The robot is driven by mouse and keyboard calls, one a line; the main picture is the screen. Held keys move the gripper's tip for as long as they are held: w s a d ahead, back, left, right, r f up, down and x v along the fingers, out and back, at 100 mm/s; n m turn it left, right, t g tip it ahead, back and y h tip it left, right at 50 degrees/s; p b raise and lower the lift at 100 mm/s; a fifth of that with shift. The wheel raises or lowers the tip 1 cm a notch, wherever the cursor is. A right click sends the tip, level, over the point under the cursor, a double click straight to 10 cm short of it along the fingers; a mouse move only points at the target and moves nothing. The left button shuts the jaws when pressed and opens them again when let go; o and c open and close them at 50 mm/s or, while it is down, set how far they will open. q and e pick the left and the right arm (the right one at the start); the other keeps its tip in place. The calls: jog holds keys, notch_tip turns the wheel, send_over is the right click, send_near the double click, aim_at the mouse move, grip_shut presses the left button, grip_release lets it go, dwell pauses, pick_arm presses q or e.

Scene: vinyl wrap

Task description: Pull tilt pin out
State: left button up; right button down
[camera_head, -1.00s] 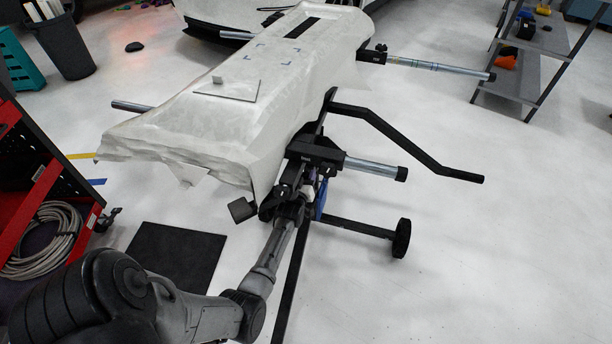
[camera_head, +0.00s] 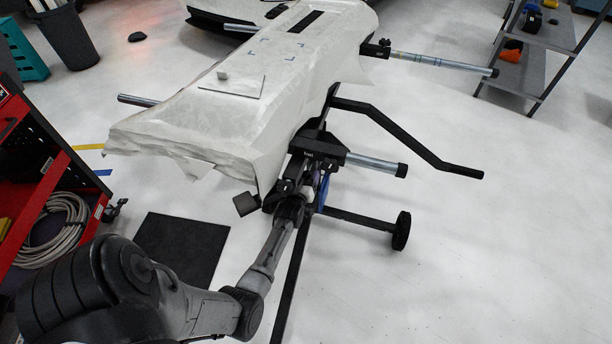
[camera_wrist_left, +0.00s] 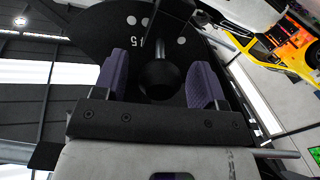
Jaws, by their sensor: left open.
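The tilt pin shows in the left wrist view as a dark round knob (camera_wrist_left: 160,77) on a shaft, in front of a black plate (camera_wrist_left: 108,38) with white holes and markings. My left gripper (camera_wrist_left: 163,85) is open, with one purple-grey finger on each side of the knob. Gaps show between the knob and both fingers. In the head view my left gripper (camera_head: 295,196) is at the near end of the stand, under the wrapped panel (camera_head: 215,118); its fingers and the pin are hidden there by the wrist and the stand. My right gripper is not in view.
A red cart (camera_head: 50,180) with coiled hose stands at left. A black mat (camera_head: 182,250) lies on the floor.

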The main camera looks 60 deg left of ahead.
pick_arm(q)
jog(key=shift+r, duration=0.1)
jog(key=shift+s+d+p, duration=0.3)
jog(key=shift+p, duration=0.15)
jog(key=p+v, duration=0.5)
jog(key=v, duration=0.8)
jog(key=shift+p, duration=0.3)
